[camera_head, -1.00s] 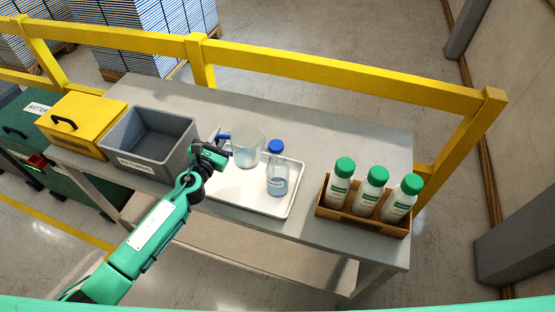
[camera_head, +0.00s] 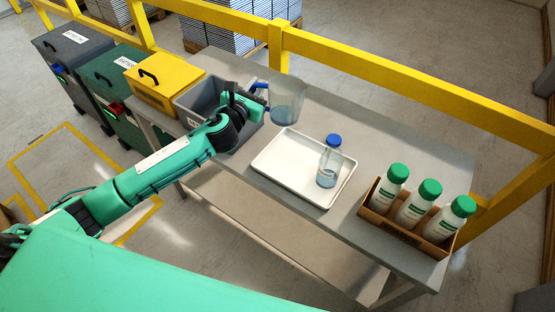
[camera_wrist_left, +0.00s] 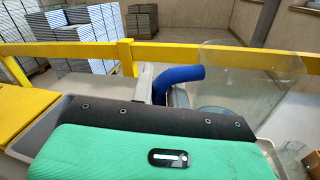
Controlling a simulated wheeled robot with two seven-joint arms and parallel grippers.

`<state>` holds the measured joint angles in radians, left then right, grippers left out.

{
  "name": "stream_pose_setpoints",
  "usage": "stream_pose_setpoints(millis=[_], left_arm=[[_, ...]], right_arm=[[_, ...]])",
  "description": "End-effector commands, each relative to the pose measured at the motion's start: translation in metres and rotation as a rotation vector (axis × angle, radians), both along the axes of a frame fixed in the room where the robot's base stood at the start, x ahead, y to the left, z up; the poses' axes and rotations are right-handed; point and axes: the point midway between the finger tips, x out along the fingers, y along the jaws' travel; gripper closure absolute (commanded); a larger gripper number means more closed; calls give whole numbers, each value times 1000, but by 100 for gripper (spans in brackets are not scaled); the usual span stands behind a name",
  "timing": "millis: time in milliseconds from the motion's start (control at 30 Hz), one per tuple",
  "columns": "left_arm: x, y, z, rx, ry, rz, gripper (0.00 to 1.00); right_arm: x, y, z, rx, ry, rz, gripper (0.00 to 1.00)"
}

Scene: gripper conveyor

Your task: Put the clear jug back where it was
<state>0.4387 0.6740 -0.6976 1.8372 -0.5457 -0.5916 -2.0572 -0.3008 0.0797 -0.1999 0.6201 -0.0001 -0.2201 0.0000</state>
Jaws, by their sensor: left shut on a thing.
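The clear jug (camera_head: 287,102) has a blue handle and shows a bluish tint low inside. My left gripper (camera_head: 262,97) is shut on its handle, at the jug's left side. The jug is upright, beyond the tray's far left corner and beside the grey bin; I cannot tell whether its base touches the table. In the left wrist view the jug (camera_wrist_left: 245,85) is at the right, with its blue handle (camera_wrist_left: 180,77) at the finger (camera_wrist_left: 158,85). The right gripper is not in view.
A white tray (camera_head: 270,163) holds a blue-capped bottle (camera_head: 330,165). A grey bin (camera_head: 192,103) stands close behind my left gripper, with a yellow box (camera_head: 165,85) further left. A brown crate (camera_head: 405,231) holds green-capped bottles. A yellow rail (camera_head: 390,72) runs behind the table (camera_head: 390,150).

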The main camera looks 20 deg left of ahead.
Motion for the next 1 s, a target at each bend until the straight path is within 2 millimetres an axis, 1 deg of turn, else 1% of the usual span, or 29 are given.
stream_pose_setpoints(millis=[67,167,200,367,500,600,700,867,1000], left_arm=[[-1,1,-8,-2,3,4,100],[-2,1,-29,-4,7,4,100],[-2,0,-40,-5,7,5,100],[-2,0,-82,-5,7,5,100],[-2,0,-118,-4,7,5,100],[-1,0,-138,-6,4,5,100],[-1,0,-151,-4,1,3,100],[-1,1,-159,-2,0,3,100],[-1,0,-177,-4,2,3,100]], right_arm=[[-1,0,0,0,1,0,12],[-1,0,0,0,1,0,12],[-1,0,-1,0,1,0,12],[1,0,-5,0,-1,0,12],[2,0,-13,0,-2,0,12],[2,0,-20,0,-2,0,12],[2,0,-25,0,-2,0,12],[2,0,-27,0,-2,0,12],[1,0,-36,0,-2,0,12]])
